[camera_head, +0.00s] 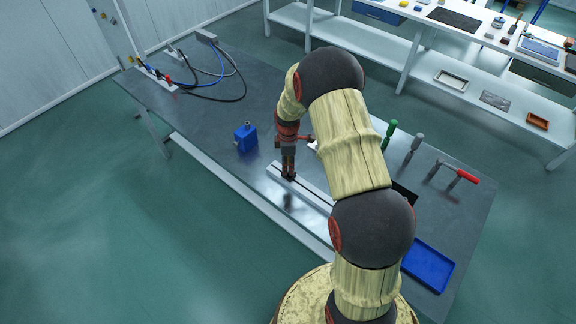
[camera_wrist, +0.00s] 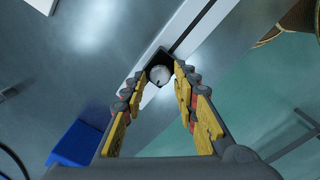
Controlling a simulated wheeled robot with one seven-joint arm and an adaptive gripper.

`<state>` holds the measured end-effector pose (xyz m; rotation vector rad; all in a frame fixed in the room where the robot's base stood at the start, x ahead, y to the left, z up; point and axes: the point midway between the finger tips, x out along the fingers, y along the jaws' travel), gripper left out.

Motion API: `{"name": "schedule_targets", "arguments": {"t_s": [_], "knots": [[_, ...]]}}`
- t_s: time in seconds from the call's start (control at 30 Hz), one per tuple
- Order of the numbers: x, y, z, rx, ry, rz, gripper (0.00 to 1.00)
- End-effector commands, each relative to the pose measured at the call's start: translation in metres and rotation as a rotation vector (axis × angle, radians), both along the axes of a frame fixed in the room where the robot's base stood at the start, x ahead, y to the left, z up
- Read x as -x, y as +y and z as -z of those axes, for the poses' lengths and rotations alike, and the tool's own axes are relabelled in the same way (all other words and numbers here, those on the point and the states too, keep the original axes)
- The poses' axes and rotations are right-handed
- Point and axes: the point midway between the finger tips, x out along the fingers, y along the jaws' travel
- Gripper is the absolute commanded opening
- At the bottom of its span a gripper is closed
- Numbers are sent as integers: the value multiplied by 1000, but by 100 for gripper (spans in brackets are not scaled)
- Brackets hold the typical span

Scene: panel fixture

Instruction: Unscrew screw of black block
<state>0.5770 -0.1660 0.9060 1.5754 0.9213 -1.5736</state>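The black block (camera_wrist: 151,57) sits on a pale rail (camera_wrist: 192,22) in the wrist view. A round silver screw head (camera_wrist: 160,75) shows at the block. My gripper (camera_wrist: 161,76) has its two yellow-padded fingers on either side of the screw head, seemingly a little apart from it. In the head view my gripper (camera_head: 288,176) points down at the left end of the rail (camera_head: 312,194). There the screw is hidden, and the block is hard to tell from the dark fingers.
A blue box (camera_head: 245,137) stands on the table left of my gripper. Cables (camera_head: 215,85) lie at the far left end. Green (camera_head: 389,135) and grey (camera_head: 412,149) tools, a red-handled clamp (camera_head: 455,175) and a blue tray (camera_head: 428,265) are to the right.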

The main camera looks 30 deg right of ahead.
Motion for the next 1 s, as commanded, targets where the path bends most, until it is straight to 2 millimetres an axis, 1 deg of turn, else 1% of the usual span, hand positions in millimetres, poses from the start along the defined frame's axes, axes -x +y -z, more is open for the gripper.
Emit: {"name": "schedule_targets", "arguments": {"t_s": [0.03, 0.1, 0.37, 0.47, 0.57, 0.67, 0.8, 1.0], "knots": [[0, 0, 0, 0, 1, 0, 34], [0, 0, 0, 0, 1, 0, 38], [1, 0, 0, 0, 1, 0, 38], [0, 0, -3, 0, 0, 0, 38], [0, 0, -14, 0, -1, 0, 38], [-1, 0, -32, 0, -2, 0, 38], [-1, 0, -62, 1, -3, 0, 38], [0, 0, -97, 0, -1, 0, 38]]}}
